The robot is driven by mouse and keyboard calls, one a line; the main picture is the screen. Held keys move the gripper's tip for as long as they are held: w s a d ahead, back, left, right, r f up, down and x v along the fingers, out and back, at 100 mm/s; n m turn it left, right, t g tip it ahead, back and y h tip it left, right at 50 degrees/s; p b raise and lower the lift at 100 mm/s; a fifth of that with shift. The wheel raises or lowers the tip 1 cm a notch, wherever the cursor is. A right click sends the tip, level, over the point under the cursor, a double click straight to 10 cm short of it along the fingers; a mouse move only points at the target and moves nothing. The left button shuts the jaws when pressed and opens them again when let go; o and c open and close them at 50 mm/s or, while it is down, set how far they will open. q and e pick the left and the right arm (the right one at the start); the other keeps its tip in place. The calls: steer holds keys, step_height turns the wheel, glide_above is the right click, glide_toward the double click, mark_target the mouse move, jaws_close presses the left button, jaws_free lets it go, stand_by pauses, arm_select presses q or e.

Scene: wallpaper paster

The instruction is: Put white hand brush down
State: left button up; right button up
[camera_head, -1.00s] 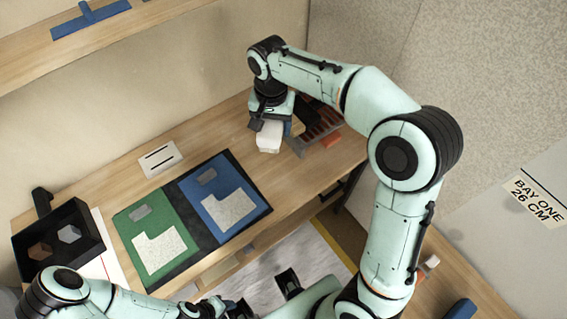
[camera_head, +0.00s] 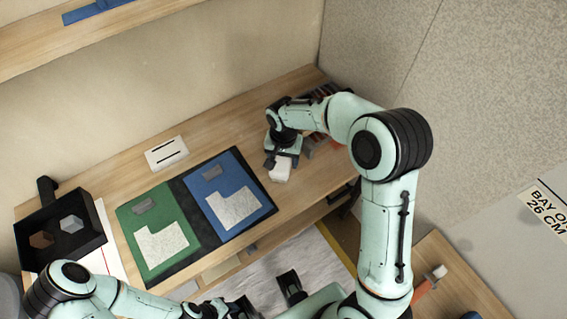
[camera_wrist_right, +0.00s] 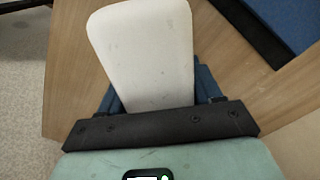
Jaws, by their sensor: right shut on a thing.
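The white hand brush (camera_wrist_right: 145,50) is held in my right gripper. In the head view, its pale block (camera_head: 281,170) shows just below my right gripper (camera_head: 279,162), over the workbench right of the blue panel. In the wrist view, the blue fingers (camera_wrist_right: 158,92) are shut on either side of it, and it hides most of the space between them. I cannot tell whether it touches the bench. My left arm comes in at the bottom left; its gripper (camera_head: 240,307) is low at the bottom edge, and its opening is unclear.
A dark board with green (camera_head: 143,252) and blue (camera_head: 245,224) panels lies left of the brush. A slotted rack (camera_head: 318,139) stands behind my right arm. A black tray (camera_head: 93,244) is at the left. Bare wood (camera_head: 228,128) lies behind the board.

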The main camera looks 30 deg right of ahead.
step_height(320, 180, down, 3)
steer(key=shift+r, duration=0.1)
